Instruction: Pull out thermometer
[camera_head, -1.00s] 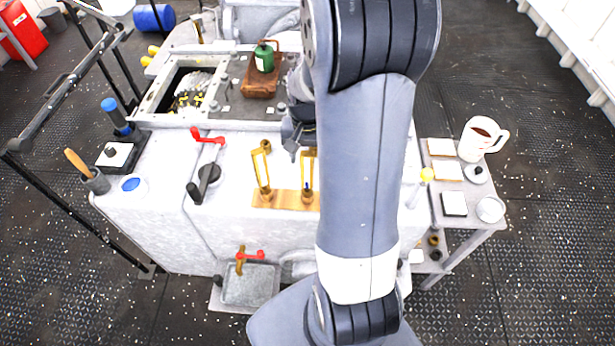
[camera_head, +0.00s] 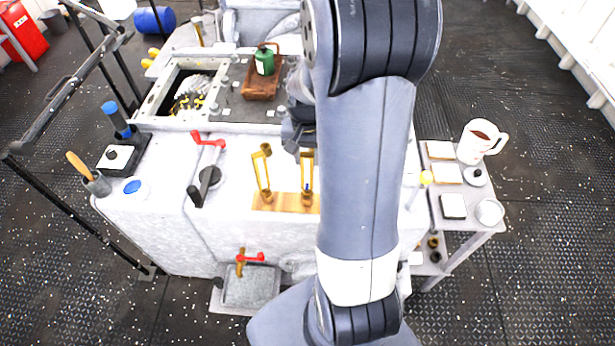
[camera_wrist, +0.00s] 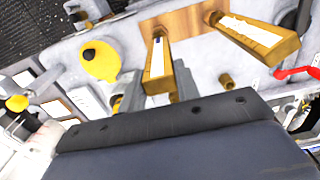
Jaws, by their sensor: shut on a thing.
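Two brass-cased thermometers stand in a wooden board (camera_head: 285,203) on the white machine top. The left thermometer (camera_head: 263,172) stands apart from my gripper; it also shows in the wrist view (camera_wrist: 262,38). The right thermometer (camera_head: 307,182) has its upper end at my gripper (camera_head: 302,152). In the wrist view this thermometer (camera_wrist: 158,68) lies between the two fingers of my gripper (camera_wrist: 155,90), which is shut on it. Its lower end still meets the board there. My wrist hides part of the fingers.
A red-handled lever (camera_head: 208,165) stands left of the board. A yellow-topped knob (camera_head: 426,176) is to the right. A side table holds a white mug (camera_head: 478,140) and several small items. A green can (camera_head: 264,60) sits in a brown tray behind my gripper.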

